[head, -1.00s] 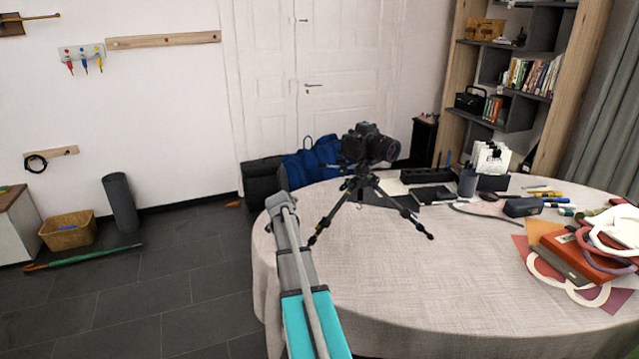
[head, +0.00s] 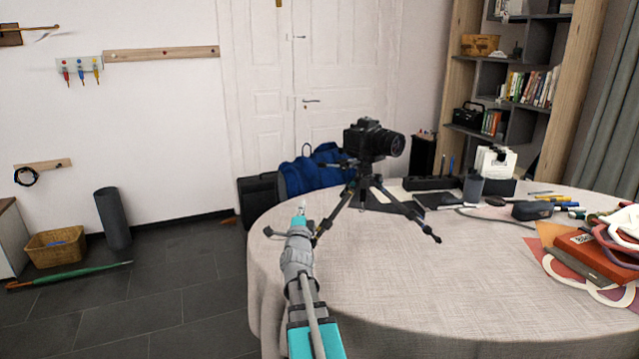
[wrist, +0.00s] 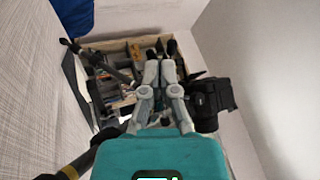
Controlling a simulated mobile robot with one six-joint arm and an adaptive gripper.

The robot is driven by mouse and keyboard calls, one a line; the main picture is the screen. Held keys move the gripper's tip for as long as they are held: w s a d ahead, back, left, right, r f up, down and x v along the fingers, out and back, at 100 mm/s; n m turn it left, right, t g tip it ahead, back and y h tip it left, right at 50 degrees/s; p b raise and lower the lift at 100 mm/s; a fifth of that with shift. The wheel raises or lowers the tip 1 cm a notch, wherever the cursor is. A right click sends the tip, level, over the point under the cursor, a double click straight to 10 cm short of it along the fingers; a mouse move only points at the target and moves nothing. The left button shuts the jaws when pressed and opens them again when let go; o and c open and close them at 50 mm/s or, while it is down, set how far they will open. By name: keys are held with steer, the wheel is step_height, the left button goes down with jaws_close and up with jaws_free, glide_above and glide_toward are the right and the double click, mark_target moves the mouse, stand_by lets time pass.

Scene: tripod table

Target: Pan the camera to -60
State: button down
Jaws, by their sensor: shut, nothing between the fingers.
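A black camera (head: 372,140) sits on a small black tripod (head: 366,195) standing on the round table. Its lens points to the right in the head view. A thin pan handle (head: 335,165) seems to stick out to the left below the camera. My gripper (head: 301,208) is left of the tripod, near the table's left edge, apart from the camera. In the wrist view my gripper (wrist: 160,62) has its fingers together with nothing between them. The camera (wrist: 212,104) shows there to the right of the fingers, and a dark tripod leg (wrist: 75,115) to the left.
The table (head: 420,290) has a pale cloth, bare at the front. Papers and a red box (head: 590,252) lie at its right. A pen cup (head: 473,187) and a black case (head: 531,210) stand behind. A blue bag (head: 310,170) is beyond the table.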

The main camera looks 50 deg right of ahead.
mark_target(322, 167)
steer(key=shift+s+d+m+g+h+b, duration=0.1)
steer(key=shift+s+m+g+h+b, duration=0.1)
steer(key=shift+s+m+g+h, duration=0.55)
steer(key=shift+s+m+g+h+b, duration=0.15)
steer(key=shift+s+m+g+h, duration=0.3)
steer(key=shift+s+m+h, duration=0.6)
steer(key=shift+s+d+r+y, duration=0.1)
steer(key=shift+y, duration=0.2)
steer(key=p+x, duration=0.6)
steer(key=x, duration=0.7)
steer(key=shift+p, duration=0.3)
steer(key=shift+d+r, duration=0.2)
steer(key=shift+d, duration=0.05)
steer(key=shift+w, duration=0.25)
steer(key=shift+w+d, duration=0.55)
steer(key=shift+d, duration=0.2)
